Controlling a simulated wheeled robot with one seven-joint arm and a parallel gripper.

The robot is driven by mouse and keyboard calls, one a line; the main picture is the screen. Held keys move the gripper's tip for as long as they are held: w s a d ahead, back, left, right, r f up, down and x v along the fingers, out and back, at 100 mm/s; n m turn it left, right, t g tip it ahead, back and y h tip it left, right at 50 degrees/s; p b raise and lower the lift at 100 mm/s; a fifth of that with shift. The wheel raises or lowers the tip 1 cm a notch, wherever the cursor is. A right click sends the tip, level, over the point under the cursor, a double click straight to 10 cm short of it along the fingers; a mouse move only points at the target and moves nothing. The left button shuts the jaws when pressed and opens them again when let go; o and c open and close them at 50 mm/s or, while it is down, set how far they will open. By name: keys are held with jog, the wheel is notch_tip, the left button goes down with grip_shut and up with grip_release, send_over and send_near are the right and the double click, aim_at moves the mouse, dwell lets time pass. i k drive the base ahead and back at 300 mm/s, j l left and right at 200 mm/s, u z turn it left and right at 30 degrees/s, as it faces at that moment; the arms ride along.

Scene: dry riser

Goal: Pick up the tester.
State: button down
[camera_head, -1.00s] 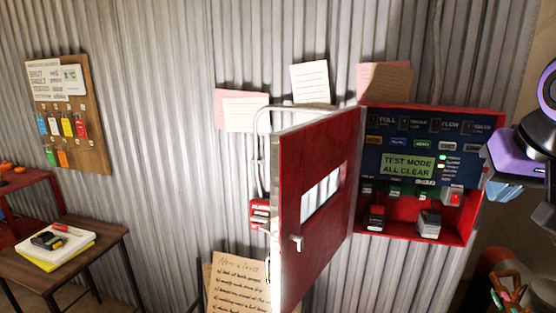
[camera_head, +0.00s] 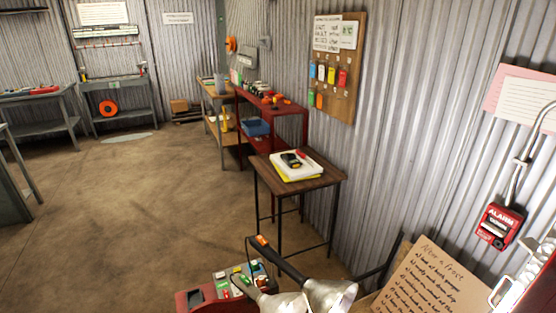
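A small dark handheld device, which looks like the tester (camera_head: 291,160), lies on a white and yellow stack (camera_head: 284,176). The stack rests on a small wooden side table (camera_head: 325,180) near the corrugated wall. A slim red object (camera_head: 304,154) lies beside the device. The device is small in the picture and its face cannot be read. My gripper is not in view in the current head view.
A red shelf unit (camera_head: 303,128) and a wooden bench stand behind the side table. Silver cone-shaped heads (camera_head: 330,295) and a red case (camera_head: 190,299) are in the foreground. A handwritten board (camera_head: 425,285) leans at lower right. Open floor (camera_head: 130,210) lies left.

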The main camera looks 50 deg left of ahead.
aim_at(290, 159)
jog(key=u, duration=1.55)
jog(key=j+u, duration=0.25)
jog(key=u, duration=0.15)
jog(key=i+j+u, duration=0.2)
jog(key=j+u, duration=0.2)
jog(key=j, duration=0.2)
jog(key=i+j+u, duration=0.8)
jog(key=j, duration=0.15)
jog(key=i+j, duration=0.2)
jog(key=i, duration=0.15)
jog(key=i+j+u, duration=0.1)
jog(key=i+j, duration=0.15)
jog(key=i+l+z, duration=0.1)
jog(key=i+z, duration=0.35)
jog(key=i, duration=0.25)
jog(key=i+j+z, duration=0.2)
jog(key=i+z, duration=0.25)
jog(key=i, duration=0.25)
jog(key=i+j+z, duration=0.1)
jog(key=i+z, duration=0.15)
jog(key=i, duration=1.55)
jog(key=i+z, duration=0.7)
jog(key=i+j+z, duration=0.15)
jog(key=i+z, duration=0.2)
jog(key=k, duration=0.05)
